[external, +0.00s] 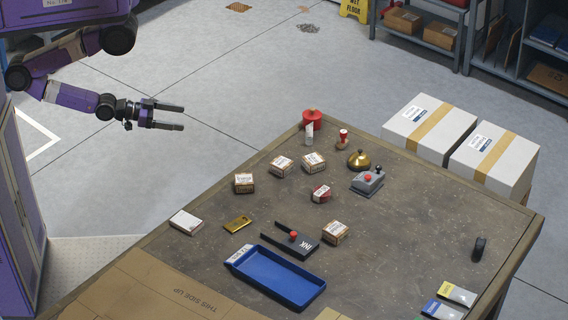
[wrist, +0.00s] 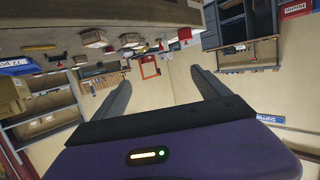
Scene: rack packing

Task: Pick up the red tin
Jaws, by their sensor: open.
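A larger round red container with a knob on top (external: 312,119) stands at the table's far corner. A red shape (wrist: 184,34) under the inverted table edge in the wrist view may be that container. My gripper (external: 184,116) is open and empty, over the floor left of the table and well apart from both red things. Its two spread fingers also show in the wrist view (wrist: 160,77).
Small labelled boxes (external: 281,166) stand around the red piece, with a brass bell (external: 359,160) and a grey switch box (external: 368,182) to its right. A blue tray (external: 275,279) and black stand (external: 290,240) lie nearer. The table's right part is mostly clear.

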